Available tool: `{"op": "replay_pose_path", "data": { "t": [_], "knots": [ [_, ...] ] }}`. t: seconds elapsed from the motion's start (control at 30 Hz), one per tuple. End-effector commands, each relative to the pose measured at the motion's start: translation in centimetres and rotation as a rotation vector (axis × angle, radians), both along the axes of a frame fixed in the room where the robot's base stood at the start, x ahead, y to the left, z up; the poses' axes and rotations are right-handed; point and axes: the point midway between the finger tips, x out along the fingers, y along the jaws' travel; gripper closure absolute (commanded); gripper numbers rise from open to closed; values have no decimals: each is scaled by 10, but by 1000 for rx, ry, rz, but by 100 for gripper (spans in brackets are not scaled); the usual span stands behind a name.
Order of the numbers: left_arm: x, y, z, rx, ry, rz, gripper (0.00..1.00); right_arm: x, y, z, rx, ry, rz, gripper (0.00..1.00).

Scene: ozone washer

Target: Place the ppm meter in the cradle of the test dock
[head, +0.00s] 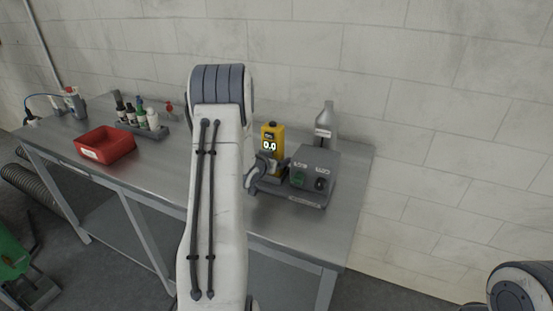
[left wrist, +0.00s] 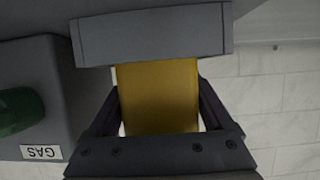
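The yellow ppm meter (head: 271,138) stands upright at the test dock (head: 316,172), its display reading 0.0. In the left wrist view the meter (left wrist: 158,95) is between the two dark fingers of my left gripper (left wrist: 158,95), which appear to touch its sides. One end of the meter passes behind a grey bar (left wrist: 150,38), apparently the dock's cradle; whether it is fully seated is hidden. In the head view my left arm hides much of the gripper. My right gripper is out of view.
A red bin (head: 106,157) and a rack of small bottles (head: 150,130) are on the left of the steel bench (head: 170,165). The dock has a green knob (left wrist: 20,110) above a GAS label.

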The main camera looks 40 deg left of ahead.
Motion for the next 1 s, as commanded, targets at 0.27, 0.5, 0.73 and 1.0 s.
{"op": "replay_pose_path", "data": {
  "t": [0.27,0.5,0.73,1.0],
  "knots": [
    [0,0,1,0,1,0,0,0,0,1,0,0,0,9],
    [-21,-4,12,1,0,2,0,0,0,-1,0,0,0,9],
    [-67,-15,32,1,-1,3,0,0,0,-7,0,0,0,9],
    [-102,-24,47,1,0,2,0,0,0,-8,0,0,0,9]
  ]
}}
